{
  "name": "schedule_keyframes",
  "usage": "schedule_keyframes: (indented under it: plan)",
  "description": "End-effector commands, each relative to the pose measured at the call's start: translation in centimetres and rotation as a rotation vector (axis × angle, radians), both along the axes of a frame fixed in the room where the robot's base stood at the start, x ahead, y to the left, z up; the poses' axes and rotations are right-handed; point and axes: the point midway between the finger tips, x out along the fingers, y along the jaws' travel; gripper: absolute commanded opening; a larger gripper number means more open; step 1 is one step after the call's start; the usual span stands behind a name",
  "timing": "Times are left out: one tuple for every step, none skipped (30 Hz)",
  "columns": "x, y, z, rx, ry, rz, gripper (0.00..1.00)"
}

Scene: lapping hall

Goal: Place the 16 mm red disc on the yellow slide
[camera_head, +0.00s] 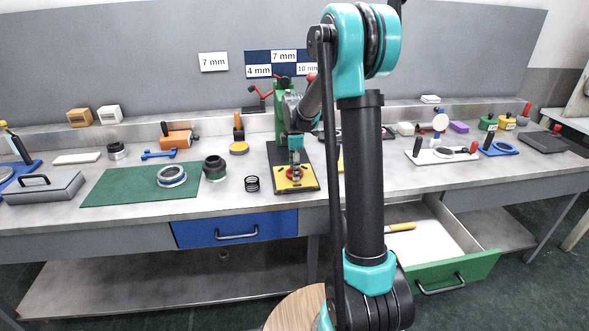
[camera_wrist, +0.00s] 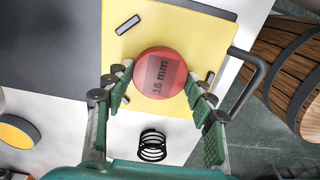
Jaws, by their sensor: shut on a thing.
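The red disc (camera_wrist: 155,72), marked "16 mm", sits between the fingertips of my gripper (camera_wrist: 160,84) in the wrist view, and the gripper is shut on it. The yellow slide (camera_wrist: 122,42) lies directly beneath the disc; whether the disc touches it I cannot tell. In the head view the yellow slide (camera_head: 308,185) is at the front of a dark machine base, with my gripper (camera_head: 295,172) above it. The red disc (camera_head: 303,173) shows there partly hidden by the fingers.
A black coil spring (camera_head: 252,184) stands on the bench left of the slide. A green mat (camera_head: 120,187) with a metal ring lies farther left. A blue drawer (camera_head: 235,230) is shut below; a green drawer (camera_head: 452,272) stands open at the right.

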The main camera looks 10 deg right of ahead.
Motion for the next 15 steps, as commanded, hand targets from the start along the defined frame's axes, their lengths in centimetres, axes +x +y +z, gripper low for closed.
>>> schedule_keyframes:
  plan:
    - [0.01,0.0,-0.17,0.0,0.0,0.0,0.25]
    - [0.01,0.0,-0.21,0.0,0.0,0.0,0.56]
    - [0.01,0.0,-0.17,0.0,0.0,0.0,0.61]
    - [0.01,0.0,-0.17,0.0,0.0,0.0,0.65]
    - [0.01,0.0,-0.17,0.0,0.0,0.0,0.68]
    - [0.0,0.0,-0.17,0.0,0.0,0.0,0.73]
    - [0.0,0.0,-0.16,0.0,0.0,0.0,0.75]
    - [0.0,0.0,-0.16,0.0,0.0,0.0,0.75]
    - [0.0,0.0,-0.16,0.0,0.0,0.0,0.75]
    - [0.0,0.0,-0.16,0.0,0.0,0.0,0.75]
    - [0.0,0.0,-0.16,0.0,0.0,0.0,0.75]
    - [0.0,0.0,-0.15,0.0,0.0,0.0,0.75]
    - [0.0,0.0,-0.15,0.0,0.0,0.0,0.75]
    - [0.0,0.0,-0.15,0.0,0.0,0.0,0.75]
    - [0.0,0.0,-0.12,0.0,0.0,0.0,0.75]
